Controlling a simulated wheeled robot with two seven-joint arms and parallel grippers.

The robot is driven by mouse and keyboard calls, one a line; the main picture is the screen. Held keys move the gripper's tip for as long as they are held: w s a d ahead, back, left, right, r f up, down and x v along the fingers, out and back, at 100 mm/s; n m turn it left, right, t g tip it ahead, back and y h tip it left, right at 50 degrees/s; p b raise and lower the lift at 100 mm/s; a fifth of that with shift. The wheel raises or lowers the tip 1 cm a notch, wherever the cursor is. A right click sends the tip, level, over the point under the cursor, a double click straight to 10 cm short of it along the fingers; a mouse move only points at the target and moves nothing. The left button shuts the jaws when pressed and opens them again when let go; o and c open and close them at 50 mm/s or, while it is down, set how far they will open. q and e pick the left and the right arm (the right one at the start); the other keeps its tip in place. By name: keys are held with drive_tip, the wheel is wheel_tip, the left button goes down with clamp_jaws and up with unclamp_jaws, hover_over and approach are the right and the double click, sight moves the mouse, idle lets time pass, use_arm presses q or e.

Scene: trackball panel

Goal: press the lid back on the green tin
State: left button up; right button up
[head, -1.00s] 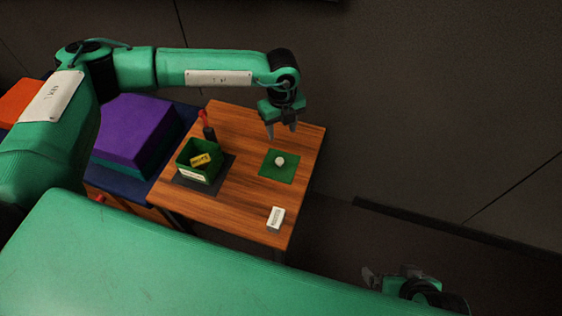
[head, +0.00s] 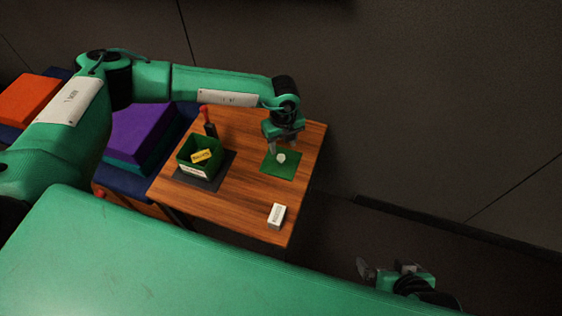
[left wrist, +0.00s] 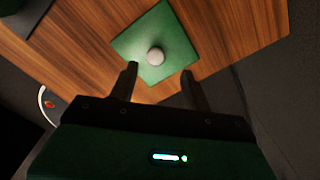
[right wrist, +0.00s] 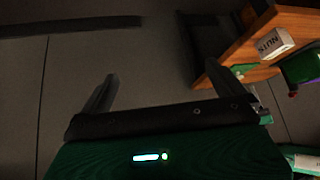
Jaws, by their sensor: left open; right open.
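A green open-topped container (head: 184,161) stands on a dark mat at the table's left, with a yellow labelled block (head: 202,155) inside. My left gripper (head: 285,147) is open and empty above the mat, close to the ball. My right gripper (head: 385,267) is open and empty, off the table at the lower right.
A white box (head: 276,215) lies near the table's front right corner. A dark bottle-like thing with a red top (head: 209,123) stands behind the container. A purple block (head: 140,130) and an orange one (head: 28,99) lie at left.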

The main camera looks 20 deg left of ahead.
sight(281, 157)
use_arm(q)
drive_tip(key=shift+f, duration=0.1)
drive_tip(key=f, duration=0.4)
drive_tip(key=shift+s+a+f+b, duration=0.2)
drive_tip(key=shift+s+a+b, duration=0.05)
drive_tip(key=shift+b, duration=0.1)
drive_tip(key=shift+f, duration=0.3)
use_arm(e)
drive_tip(key=shift+w+a+f+t+y, duration=0.15)
drive_tip(key=shift+w+a+t+y, duration=0.25)
drive_tip(key=shift+a, duration=0.35)
use_arm(q)
drive_tip(key=c, duration=1)
drive_tip(key=shift+r, duration=0.15)
drive_tip(key=shift+c, duration=0.2)
wheel_tip(281, 157, up, 20)
drive_tip(key=p, duration=0.2)
use_arm(e)
drive_tip(key=s+d+g, duration=0.1)
drive_tip(key=s+d+r+g+h, duration=0.1)
drive_tip(key=d, duration=0.1)
drive_tip(key=s+d+h, duration=0.1)
drive_tip(key=shift+d+r+g, duration=0.15)
drive_tip(key=shift+g, duration=0.25)
